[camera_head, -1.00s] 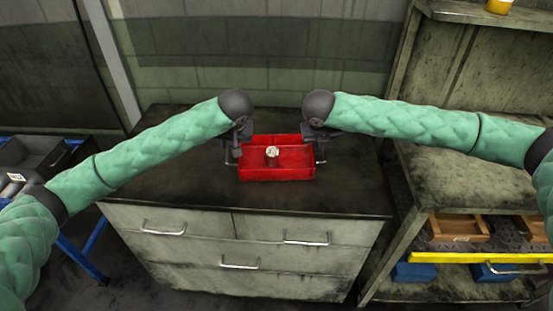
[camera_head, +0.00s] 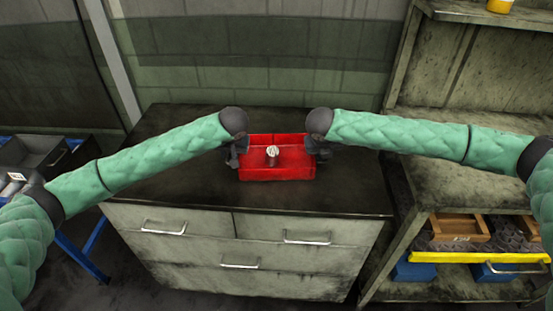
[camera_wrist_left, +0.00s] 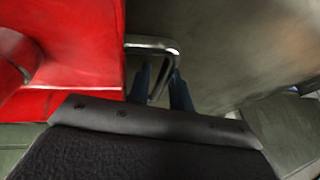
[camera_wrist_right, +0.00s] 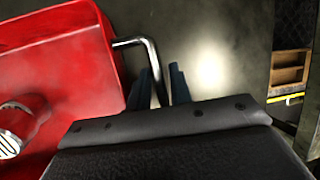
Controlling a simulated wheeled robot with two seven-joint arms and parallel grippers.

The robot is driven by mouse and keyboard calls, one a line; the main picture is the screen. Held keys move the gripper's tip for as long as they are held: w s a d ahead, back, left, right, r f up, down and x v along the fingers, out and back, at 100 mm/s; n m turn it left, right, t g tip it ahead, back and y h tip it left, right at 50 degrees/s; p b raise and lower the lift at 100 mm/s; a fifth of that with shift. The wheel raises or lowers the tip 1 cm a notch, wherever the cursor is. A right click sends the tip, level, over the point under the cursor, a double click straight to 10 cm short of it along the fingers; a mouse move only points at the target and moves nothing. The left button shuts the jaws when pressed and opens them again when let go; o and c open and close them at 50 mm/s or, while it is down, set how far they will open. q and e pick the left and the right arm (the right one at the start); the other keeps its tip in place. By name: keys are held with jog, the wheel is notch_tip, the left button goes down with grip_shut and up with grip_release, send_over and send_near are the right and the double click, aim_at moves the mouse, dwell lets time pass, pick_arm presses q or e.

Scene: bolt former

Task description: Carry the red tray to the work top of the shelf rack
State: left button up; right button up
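The red tray (camera_head: 277,172) sits on the dark top of a drawer cabinet, with a metal bolt-like part (camera_head: 272,152) inside. My left gripper (camera_head: 233,159) is at its left end and my right gripper (camera_head: 322,155) at its right end. In the left wrist view the open fingers (camera_wrist_left: 160,88) stand on both sides of the tray's metal handle (camera_wrist_left: 152,45). In the right wrist view the open fingers (camera_wrist_right: 161,88) also straddle a metal handle (camera_wrist_right: 147,45). The shelf rack's work top (camera_head: 465,190) is at the right, empty where visible.
The drawer cabinet (camera_head: 230,228) has free top around the tray. The rack's side post (camera_head: 398,245) stands beside it. Below the work top are wooden trays (camera_head: 460,227) and blue bins (camera_head: 412,270). Grey bins (camera_head: 35,155) are at the far left.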

pick_arm(q)
grip_shut()
pick_arm(e)
grip_shut()
pick_arm(q)
jog(key=shift+r, duration=0.25)
pick_arm(e)
jog(key=shift+r, duration=0.25)
